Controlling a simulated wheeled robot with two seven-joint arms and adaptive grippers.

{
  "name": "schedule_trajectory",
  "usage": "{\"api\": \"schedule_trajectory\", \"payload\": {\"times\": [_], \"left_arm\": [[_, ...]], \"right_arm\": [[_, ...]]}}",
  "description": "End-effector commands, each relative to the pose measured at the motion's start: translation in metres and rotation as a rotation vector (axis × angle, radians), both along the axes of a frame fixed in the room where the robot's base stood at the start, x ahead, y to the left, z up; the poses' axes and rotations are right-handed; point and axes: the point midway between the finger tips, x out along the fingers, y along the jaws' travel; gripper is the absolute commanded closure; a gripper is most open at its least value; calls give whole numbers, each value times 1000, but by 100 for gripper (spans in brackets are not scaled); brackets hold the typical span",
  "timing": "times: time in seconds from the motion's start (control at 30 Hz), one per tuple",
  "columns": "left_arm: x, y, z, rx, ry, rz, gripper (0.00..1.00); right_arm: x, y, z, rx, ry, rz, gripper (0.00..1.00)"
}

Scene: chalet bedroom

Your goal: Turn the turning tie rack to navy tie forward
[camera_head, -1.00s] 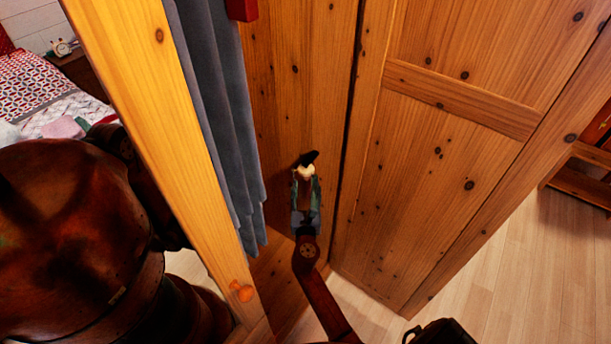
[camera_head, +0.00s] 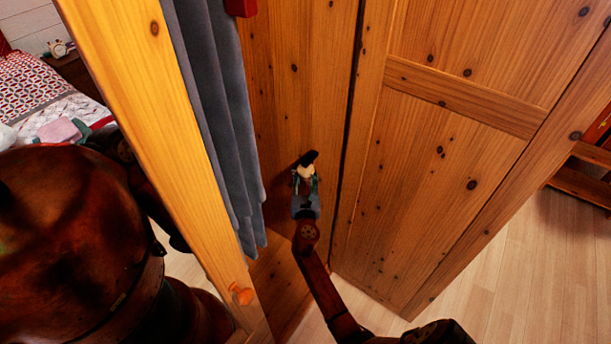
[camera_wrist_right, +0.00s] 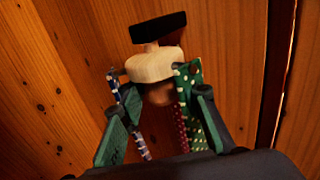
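The turning tie rack is a pale wooden disc (camera_wrist_right: 154,65) under a black bracket (camera_wrist_right: 158,27) on the wooden panel. It shows small in the head view (camera_head: 306,171). A navy tie with white marks (camera_wrist_right: 132,104) hangs at the left in the wrist view. A green tie with white dots (camera_wrist_right: 189,84) hangs at the right, with a burgundy dotted tie (camera_wrist_right: 183,122) beside it. My right gripper (camera_wrist_right: 163,98) has its fingers spread to either side of the hanging ties, just below the disc. Contact with the ties is unclear. My left gripper is out of view.
A wooden post (camera_head: 140,120) with a round knob (camera_head: 241,294) and a grey-blue hanging cloth (camera_head: 220,130) stand left of my right arm. A panelled wooden side (camera_head: 440,170) stands to the right. Bare floor (camera_head: 500,260) lies at lower right.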

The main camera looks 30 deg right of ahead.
Motion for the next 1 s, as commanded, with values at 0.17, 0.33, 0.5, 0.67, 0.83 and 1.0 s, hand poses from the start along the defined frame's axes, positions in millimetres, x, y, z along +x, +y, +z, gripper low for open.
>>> {"api": "schedule_trajectory", "payload": {"times": [0.17, 0.33, 0.5, 0.67, 0.83, 1.0], "left_arm": [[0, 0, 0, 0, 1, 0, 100], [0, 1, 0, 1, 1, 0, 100], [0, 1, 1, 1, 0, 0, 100], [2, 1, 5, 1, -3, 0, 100], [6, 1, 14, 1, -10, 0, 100], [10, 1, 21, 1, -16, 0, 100]], "right_arm": [[0, 0, 0, 0, 0, 0, 83], [0, 0, 0, 0, 0, 0, 95], [0, 0, 0, 0, 0, 3, 98], [-1, -1, 1, -2, 1, 32, 98], [-2, -2, 2, -5, 2, 113, 98], [-2, -3, 2, -9, 5, 244, 98]]}}
